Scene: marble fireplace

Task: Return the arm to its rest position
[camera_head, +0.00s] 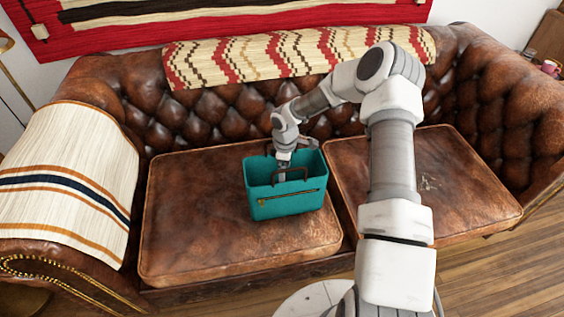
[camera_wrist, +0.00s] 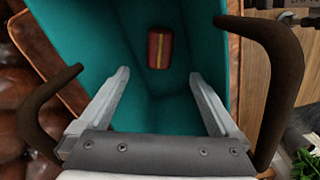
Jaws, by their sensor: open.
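My arm reaches forward over the brown leather sofa. My gripper (camera_wrist: 163,98) points down into a teal bag (camera_head: 286,203) with brown handles. In the wrist view the two fingers are spread wide with nothing between them. A small red object with a yellow stripe (camera_wrist: 159,48) lies inside the bag (camera_wrist: 130,60), beyond the fingertips and apart from them. In the head view the bag stands upright on the sofa's left seat cushion, near the gap between the cushions. The bag's front wall and rim hide the fingertips there.
One bag handle (camera_wrist: 275,75) arches on the right of the gripper and another (camera_wrist: 45,110) on the left. The sofa's backrest (camera_head: 215,112) rises behind the bag. The left cushion (camera_head: 190,215) and right cushion (camera_head: 465,190) are otherwise clear. A striped throw (camera_head: 70,170) covers the left armrest.

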